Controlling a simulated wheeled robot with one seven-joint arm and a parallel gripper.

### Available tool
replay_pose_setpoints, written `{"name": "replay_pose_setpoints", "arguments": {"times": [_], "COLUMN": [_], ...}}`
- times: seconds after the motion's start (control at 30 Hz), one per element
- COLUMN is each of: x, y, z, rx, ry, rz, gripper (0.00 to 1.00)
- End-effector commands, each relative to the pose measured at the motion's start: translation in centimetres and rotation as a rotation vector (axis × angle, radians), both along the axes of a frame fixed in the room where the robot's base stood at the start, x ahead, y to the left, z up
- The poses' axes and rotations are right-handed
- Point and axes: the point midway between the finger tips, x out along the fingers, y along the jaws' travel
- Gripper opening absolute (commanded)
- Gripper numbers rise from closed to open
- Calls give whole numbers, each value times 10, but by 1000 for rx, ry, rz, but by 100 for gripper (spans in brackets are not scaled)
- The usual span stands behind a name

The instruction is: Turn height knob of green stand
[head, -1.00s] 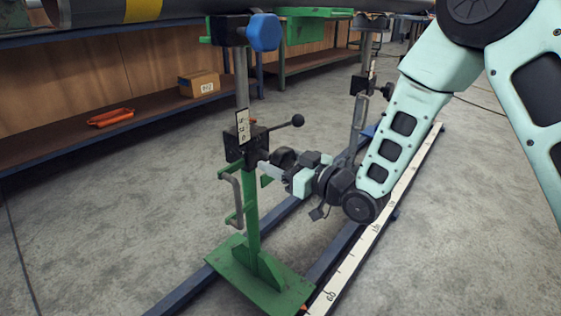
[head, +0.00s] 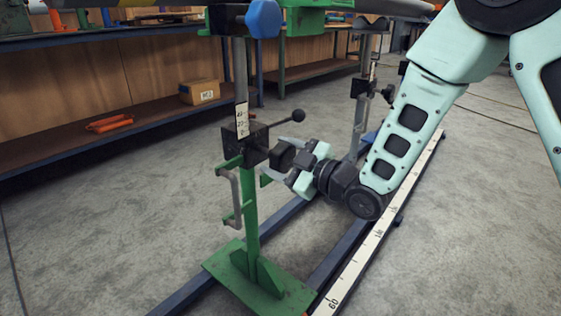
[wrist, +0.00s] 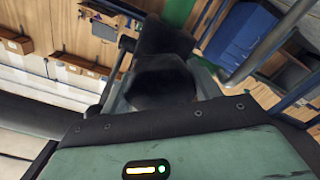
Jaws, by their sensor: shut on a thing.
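The green stand (head: 251,208) stands upright on its base plate in the head view. A grey inner post (head: 240,75) with a scale strip (head: 242,120) rises from its black clamp block (head: 256,145). The black knob (head: 284,156) sticks out on the right side of the block. My gripper (head: 280,160) comes from the right and is shut on the knob, one pale finger above it and one below. In the wrist view the dark knob (wrist: 160,82) sits ahead of the palm and hides most of the stand.
A lever with a ball end (head: 298,115) points right just above my gripper. A blue hexagonal piece (head: 264,19) is at the stand's top. A second stand (head: 361,85) is behind. Blue floor rails (head: 341,252) and a white scale rail (head: 378,235) run alongside. A shelf holds a box (head: 200,92).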

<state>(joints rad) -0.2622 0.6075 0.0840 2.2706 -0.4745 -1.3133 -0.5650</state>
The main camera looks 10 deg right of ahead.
Motion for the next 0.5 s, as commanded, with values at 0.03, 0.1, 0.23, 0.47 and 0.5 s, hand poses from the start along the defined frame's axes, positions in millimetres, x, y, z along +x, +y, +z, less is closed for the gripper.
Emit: {"name": "replay_pose_setpoints", "arguments": {"times": [0.03, 0.1, 0.23, 0.47, 0.5], "x": [-1, -1, 0, 0, -1], "y": [0, 0, 0, 0, 0], "z": [-1, -1, -1, -1, -1], "rx": [-10, -20, -29, -30, -30], "ry": [-8, -16, -24, -25, -25], "rz": [0, 0, 0, 0, 0], "gripper": [39, 39, 39, 39, 39]}}
